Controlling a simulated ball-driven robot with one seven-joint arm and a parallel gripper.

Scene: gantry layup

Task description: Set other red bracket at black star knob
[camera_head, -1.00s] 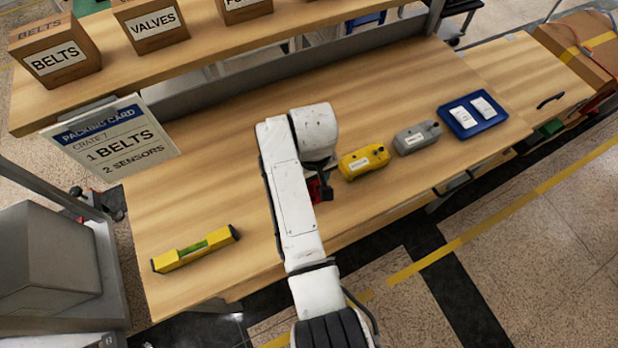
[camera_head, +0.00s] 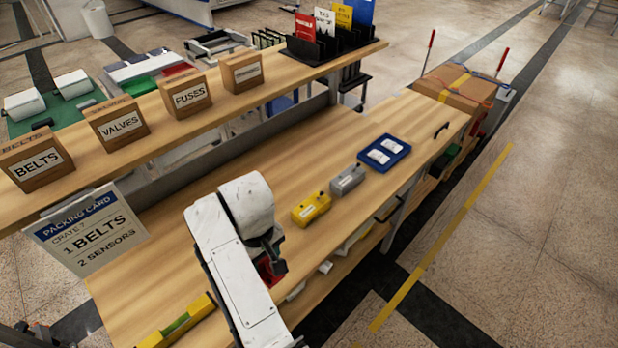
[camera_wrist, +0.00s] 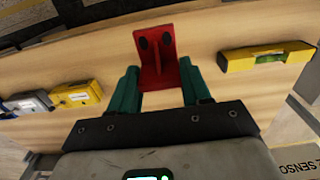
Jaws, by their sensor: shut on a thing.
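A red bracket (camera_wrist: 156,62) with two dark holes in its upright plate is between the green fingers of my gripper (camera_wrist: 158,80) in the wrist view. My gripper is shut on it, above the wooden bench. In the head view my white arm hides most of the gripper, and only a small part of the red bracket (camera_head: 268,269) shows beside the arm. I cannot make out a black star knob or a second red bracket in either view.
On the bench (camera_head: 330,222) are a yellow spirit level (camera_head: 178,322), a yellow case (camera_head: 311,208), a grey case (camera_head: 347,180) and a blue tray (camera_head: 384,153). A shelf with labelled boxes (camera_head: 118,124) runs along the back. Bare wood lies between the items.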

